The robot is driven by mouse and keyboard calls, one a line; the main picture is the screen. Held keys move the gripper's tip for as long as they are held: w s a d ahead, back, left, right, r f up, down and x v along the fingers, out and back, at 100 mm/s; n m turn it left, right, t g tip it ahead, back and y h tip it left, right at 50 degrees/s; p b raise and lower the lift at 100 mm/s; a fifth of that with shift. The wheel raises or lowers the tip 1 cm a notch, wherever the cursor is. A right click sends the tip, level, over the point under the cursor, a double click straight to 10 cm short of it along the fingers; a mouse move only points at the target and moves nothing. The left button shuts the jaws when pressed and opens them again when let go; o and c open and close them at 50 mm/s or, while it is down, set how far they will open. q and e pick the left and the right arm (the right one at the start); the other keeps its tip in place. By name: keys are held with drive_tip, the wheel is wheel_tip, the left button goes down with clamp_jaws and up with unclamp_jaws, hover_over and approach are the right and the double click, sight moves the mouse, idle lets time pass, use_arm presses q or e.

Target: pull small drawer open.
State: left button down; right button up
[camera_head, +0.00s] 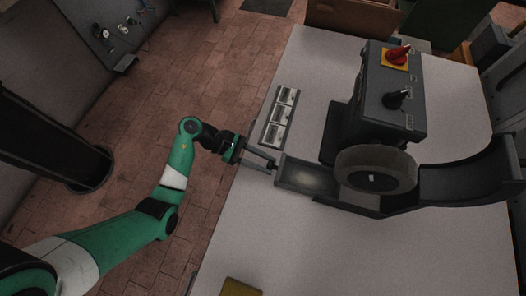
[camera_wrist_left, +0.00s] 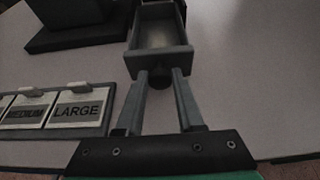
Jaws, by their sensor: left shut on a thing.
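The small grey drawer (camera_head: 288,184) sticks out to the left from the machine's base in the head view, its inside showing and empty. In the left wrist view the drawer (camera_wrist_left: 163,53) is at the top centre, with its front towards me. My left gripper (camera_head: 271,164) is at the drawer's front end. In the left wrist view the fingers of my left gripper (camera_wrist_left: 161,78) are closed around a dark knob (camera_wrist_left: 176,79) on the drawer front, which they partly hide. My right gripper is not in view.
The grey machine (camera_head: 390,105) with a wheel (camera_head: 352,167) and red and black knobs stands on the white table (camera_head: 250,235). A label panel (camera_head: 280,117) marked MEDIUM and LARGE lies beside the drawer. A yellow thing (camera_head: 241,287) is at the front edge.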

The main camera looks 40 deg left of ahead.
use_arm(q)
drive_tip(key=c, duration=0.5)
unclamp_jaws()
drive_tip(key=shift+c, duration=0.2)
drive_tip(key=v, duration=1.1)
drive_tip(key=shift+s+a, duration=0.15)
drive_tip(key=shift+a, duration=0.1)
